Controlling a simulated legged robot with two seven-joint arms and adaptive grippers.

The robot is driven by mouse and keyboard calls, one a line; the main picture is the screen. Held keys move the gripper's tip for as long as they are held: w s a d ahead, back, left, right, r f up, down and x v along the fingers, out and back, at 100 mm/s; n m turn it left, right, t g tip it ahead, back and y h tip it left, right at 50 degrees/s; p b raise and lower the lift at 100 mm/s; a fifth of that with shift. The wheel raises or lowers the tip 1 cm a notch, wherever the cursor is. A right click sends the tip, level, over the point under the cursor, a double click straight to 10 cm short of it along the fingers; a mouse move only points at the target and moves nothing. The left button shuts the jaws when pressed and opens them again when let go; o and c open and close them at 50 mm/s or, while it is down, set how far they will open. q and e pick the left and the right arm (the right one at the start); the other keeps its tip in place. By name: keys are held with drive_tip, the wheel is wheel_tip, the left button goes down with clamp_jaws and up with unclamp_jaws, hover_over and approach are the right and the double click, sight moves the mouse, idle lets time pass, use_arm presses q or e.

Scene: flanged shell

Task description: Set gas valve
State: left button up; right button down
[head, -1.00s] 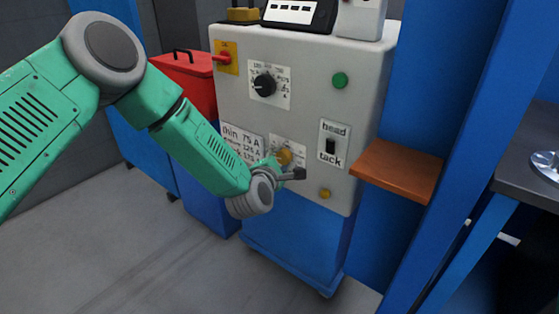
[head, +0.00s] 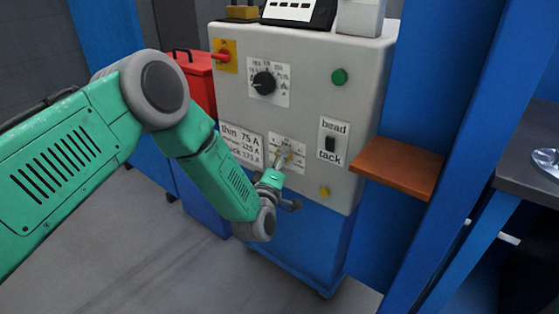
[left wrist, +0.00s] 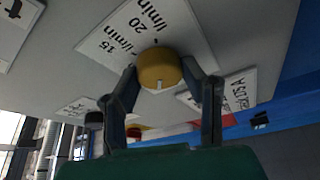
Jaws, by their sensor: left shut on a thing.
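The gas valve is a round yellow knob (left wrist: 158,68) with a white mark on its face edge, on a white scale plate (left wrist: 150,30) reading 15 and 20 l/min. In the left wrist view the two fingers of my left gripper (left wrist: 160,76) stand on either side of the knob and are shut on it. In the head view my left gripper (head: 281,163) reaches up to the same plate on the grey machine (head: 300,108), largely hiding the knob. My right gripper is not in view.
Above are a black dial (head: 264,83), a red switch (head: 222,57) and a green button (head: 339,77). The bead/tack switch (head: 330,145) is to the right, with a small yellow button (head: 324,191) below. A brown shelf (head: 397,166) juts out at right.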

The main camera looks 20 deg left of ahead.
use_arm(q)
drive_tip(key=shift+s+f+m+t+h+b, duration=0.1)
drive_tip(key=shift+f+m+t+h+b, duration=0.15)
drive_tip(key=shift+m+h, duration=1.3)
drive_tip(key=shift+w+f+m+t+h+b, duration=0.15)
drive_tip(key=shift+m+t+h, duration=0.15)
drive_tip(key=shift+m, duration=2.5)
drive_tip(key=shift+s+f+m+t+h+b, duration=0.1)
drive_tip(key=shift+s+f+m+t+h, duration=0.2)
drive_tip(key=shift+m+h, duration=1.2)
drive_tip(key=shift+w+r+m+y, duration=0.15)
drive_tip(key=shift+m+y, duration=0.3)
drive_tip(key=shift+m, duration=0.5)
drive_tip(key=o, duration=1.1)
drive_tip(key=shift+o, duration=0.2)
drive_tip(key=shift+w+r, duration=0.1)
drive_tip(key=shift+w, duration=0.05)
drive_tip(key=shift+a, duration=0.1)
